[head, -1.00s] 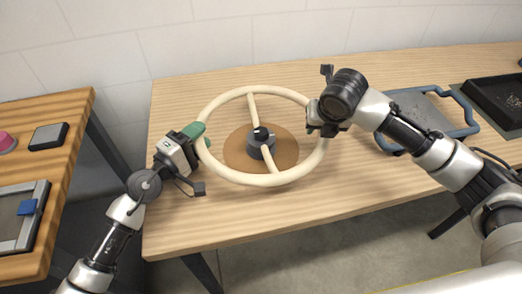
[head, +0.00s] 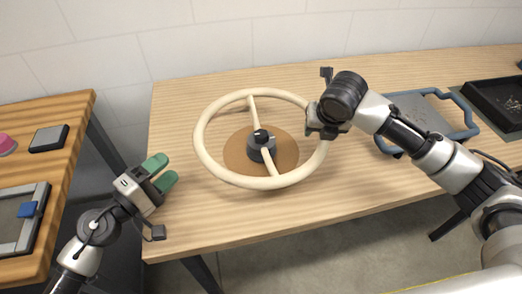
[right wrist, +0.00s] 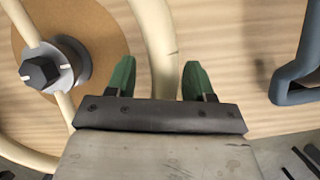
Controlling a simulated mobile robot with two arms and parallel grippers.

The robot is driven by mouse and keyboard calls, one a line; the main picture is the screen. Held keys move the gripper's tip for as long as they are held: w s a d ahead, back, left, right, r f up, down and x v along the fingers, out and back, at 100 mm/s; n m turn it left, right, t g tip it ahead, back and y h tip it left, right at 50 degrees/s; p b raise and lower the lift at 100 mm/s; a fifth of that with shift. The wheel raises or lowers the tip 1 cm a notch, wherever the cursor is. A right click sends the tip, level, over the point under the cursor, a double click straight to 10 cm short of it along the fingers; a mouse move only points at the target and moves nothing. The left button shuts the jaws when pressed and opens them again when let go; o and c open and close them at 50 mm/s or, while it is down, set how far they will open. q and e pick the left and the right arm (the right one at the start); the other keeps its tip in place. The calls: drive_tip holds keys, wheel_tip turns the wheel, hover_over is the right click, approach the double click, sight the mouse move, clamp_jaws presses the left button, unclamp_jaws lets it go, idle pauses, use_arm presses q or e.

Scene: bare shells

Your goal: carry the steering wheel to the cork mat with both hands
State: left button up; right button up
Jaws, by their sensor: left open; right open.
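The cream steering wheel (head: 282,181) has a dark hub and lies over the round brown cork mat (head: 236,152) on the wooden table. In the right wrist view its rim (right wrist: 156,45) and the mat (right wrist: 105,25) show too. My left gripper (head: 165,173) is open and empty, left of the wheel and apart from it. My right gripper (head: 318,121) is at the wheel's right rim. In the right wrist view its green fingers (right wrist: 157,80) are open, one on each side of the rim. The head view hides these fingers behind the wrist.
A grey tray with a blue rim (head: 470,127) and a black tray (head: 490,107) are at the right of the table. A second table (head: 60,135) at the left holds a grey box (head: 48,138) and a framed panel (head: 40,210). The table front is clear.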

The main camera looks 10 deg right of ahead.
use_arm(q)
drive_tip(key=shift+s+a, duration=0.35)
use_arm(e)
drive_tip(key=shift+s+r, duration=0.1)
drive_tip(key=shift+r, duration=0.3)
drive_tip(key=v, duration=1.1)
drive_tip(key=shift+s, duration=0.1)
use_arm(q)
drive_tip(key=shift+s+a, duration=0.1)
